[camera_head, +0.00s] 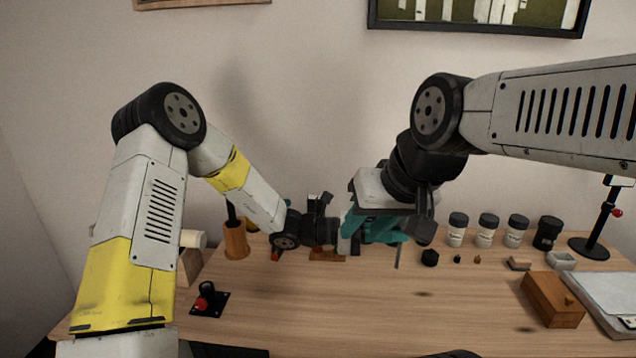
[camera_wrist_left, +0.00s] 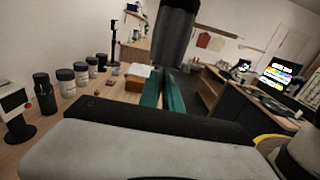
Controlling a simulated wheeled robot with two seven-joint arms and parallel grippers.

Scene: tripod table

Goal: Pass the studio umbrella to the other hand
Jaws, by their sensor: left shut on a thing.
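The studio umbrella appears as a dark grey, roughly cylindrical folded form (camera_head: 426,222), mostly hidden behind my right gripper in the head view. In the left wrist view the umbrella (camera_wrist_left: 173,38) stands roughly upright at the tips of teal fingers. My left gripper (camera_head: 392,236) reaches in from the left above the table, shut on the umbrella; its fingers (camera_wrist_left: 163,80) lie close together in the wrist view. My right gripper (camera_head: 384,207) is just above and overlaps the left fingers and umbrella. Its fingertips are hidden, so I cannot tell its opening or contact.
Below is the wooden table (camera_head: 340,315). Several dark-lidded jars (camera_head: 488,230) stand at its back right. A wooden box (camera_head: 552,299) and a black stand (camera_head: 590,247) are at the right. A red-knobbed joystick (camera_head: 207,299) and wooden cup (camera_head: 236,241) are at the left. The front middle is clear.

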